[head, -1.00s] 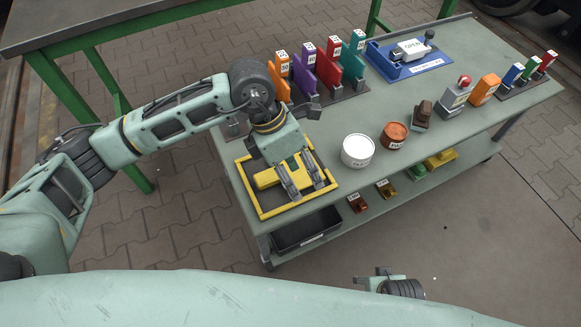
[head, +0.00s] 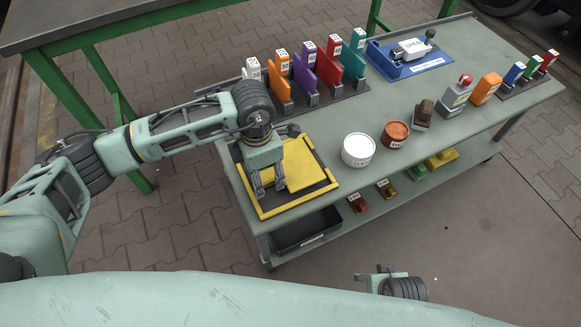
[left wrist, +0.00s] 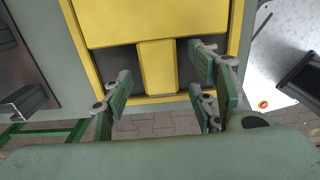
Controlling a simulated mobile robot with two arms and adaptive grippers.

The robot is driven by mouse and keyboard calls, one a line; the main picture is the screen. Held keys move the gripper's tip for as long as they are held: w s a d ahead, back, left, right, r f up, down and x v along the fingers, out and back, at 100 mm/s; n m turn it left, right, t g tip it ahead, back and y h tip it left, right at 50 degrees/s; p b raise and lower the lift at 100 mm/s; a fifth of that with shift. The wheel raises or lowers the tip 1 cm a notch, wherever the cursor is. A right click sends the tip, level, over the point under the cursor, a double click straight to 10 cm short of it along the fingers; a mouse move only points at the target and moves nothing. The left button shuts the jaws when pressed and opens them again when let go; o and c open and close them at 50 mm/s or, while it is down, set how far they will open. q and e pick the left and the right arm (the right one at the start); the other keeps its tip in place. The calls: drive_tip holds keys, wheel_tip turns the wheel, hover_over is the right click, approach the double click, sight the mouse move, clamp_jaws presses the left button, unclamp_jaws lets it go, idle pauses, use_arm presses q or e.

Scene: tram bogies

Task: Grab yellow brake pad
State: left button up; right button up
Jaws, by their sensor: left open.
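The yellow brake pad (head: 299,168) lies inside a yellow-rimmed dark tray (head: 298,205) at the near left end of the bench. In the left wrist view the pad shows as a broad plate with a narrow stem (left wrist: 158,68), inside the tray's rim (left wrist: 88,72). My left gripper (head: 268,188) points down over the tray at the pad's left side and hides part of it. In the left wrist view its open fingers (left wrist: 160,92) appear on either side of the stem, with a gap to each. Their height above it is unclear. My right gripper (head: 379,279) shows partly at the bottom.
A rack holds white (head: 252,70), orange, purple, red and teal upright pieces behind the tray. A white tin (head: 358,151) and a brown tin (head: 395,134) stand right of the tray. A black bin (head: 307,230) sits on the lower shelf.

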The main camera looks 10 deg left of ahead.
use_arm(q)
clamp_jaws()
idle(0.5)
drive_tip(key=shift+r, duration=0.1)
